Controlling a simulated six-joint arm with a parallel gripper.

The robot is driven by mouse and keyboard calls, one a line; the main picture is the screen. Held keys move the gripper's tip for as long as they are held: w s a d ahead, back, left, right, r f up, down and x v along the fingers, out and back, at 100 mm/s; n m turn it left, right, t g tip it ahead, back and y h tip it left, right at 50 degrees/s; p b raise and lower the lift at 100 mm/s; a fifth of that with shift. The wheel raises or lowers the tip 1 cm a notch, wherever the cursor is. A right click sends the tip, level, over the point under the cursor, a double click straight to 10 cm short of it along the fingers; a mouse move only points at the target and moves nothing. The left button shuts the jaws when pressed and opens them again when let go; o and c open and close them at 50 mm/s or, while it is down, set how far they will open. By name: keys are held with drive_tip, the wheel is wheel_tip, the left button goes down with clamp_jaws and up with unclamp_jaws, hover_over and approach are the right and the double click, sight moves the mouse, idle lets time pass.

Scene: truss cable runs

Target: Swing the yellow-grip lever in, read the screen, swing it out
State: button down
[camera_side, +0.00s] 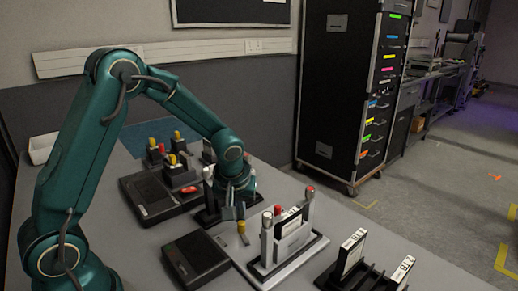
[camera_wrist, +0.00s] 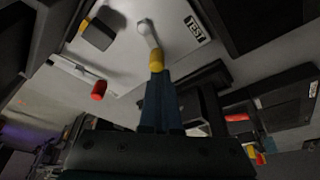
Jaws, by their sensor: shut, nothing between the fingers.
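The yellow-grip lever (camera_side: 241,227) stands on the light plate just in front of my gripper (camera_side: 233,212) in the side view. In the wrist view its yellow grip (camera_wrist: 155,61) tops a pale arm that runs up the picture. My gripper (camera_wrist: 159,78) is shut and empty, with its blue fingertips right at the yellow grip; I cannot tell whether they touch it. A dark box (camera_side: 195,256) stands left of the plate; if it bears the screen, no reading is legible. A TEST label (camera_wrist: 197,30) lies near the lever in the wrist view.
A pale holder (camera_side: 291,243) with a black cartridge and red-topped posts (camera_side: 308,193) stands right of the lever. A dark rack (camera_side: 362,276) with labelled cartridges is at front right. Another dark box (camera_side: 152,196) and several yellow-topped parts (camera_side: 178,135) stand behind.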

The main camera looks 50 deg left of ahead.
drive_tip(key=shift+s+a+n+g+y, duration=0.1)
drive_tip(key=shift+s+n+g+y, duration=0.3)
drive_tip(key=shift+n, duration=0.9)
drive_tip(key=shift+s+n+g+y, duration=0.1)
drive_tip(key=shift+s+n+g, duration=0.45)
drive_tip(key=shift+n, duration=0.75)
idle(0.6)
drive_tip(key=shift+s+t, duration=0.25)
drive_tip(key=shift+s, duration=0.5)
drive_tip(key=shift+w+d, duration=0.1)
drive_tip(key=shift+d, duration=0.1)
idle(0.4)
drive_tip(key=shift+w+d, duration=0.55)
drive_tip(key=shift+d, duration=0.15)
drive_tip(key=a, duration=0.5)
drive_tip(key=shift+a+r, duration=0.1)
drive_tip(key=shift+a, duration=0.2)
drive_tip(key=w+v, duration=0.1)
drive_tip(key=v, duration=0.9)
drive_tip(key=shift+s+d, duration=0.25)
drive_tip(key=shift+s, duration=0.1)
